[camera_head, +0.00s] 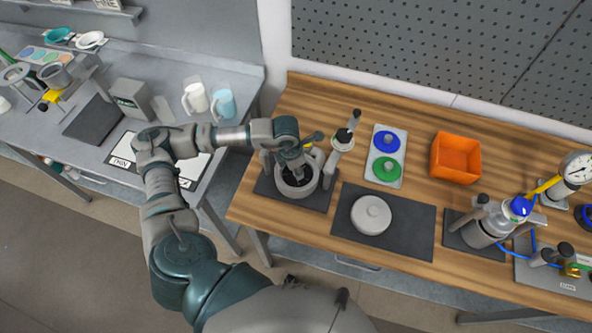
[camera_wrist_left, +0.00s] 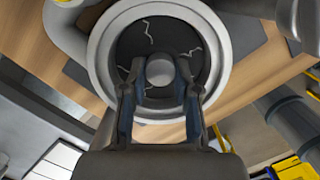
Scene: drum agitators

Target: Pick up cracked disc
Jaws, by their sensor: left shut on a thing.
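The cracked disc (camera_wrist_left: 190,48) is dark with pale crack lines and a round grey hub (camera_wrist_left: 159,72) at its middle. It sits inside a light grey round drum (camera_wrist_left: 100,55), seen from above in the left wrist view. In the head view the drum (camera_head: 306,187) stands on a dark mat at the left end of the wooden table. My left gripper (camera_wrist_left: 160,72) reaches down into the drum, its fingers shut on the hub of the disc. In the head view the left gripper (camera_head: 296,172) hides part of the disc. My right gripper is not in view.
A grey lid (camera_head: 371,214) lies on a dark mat right of the drum. Behind it is a tray (camera_head: 388,155) with a blue and a green disc (camera_head: 386,169). An orange bin (camera_head: 455,157) and a metal vessel (camera_head: 487,230) stand farther right. Upright posts flank the drum closely.

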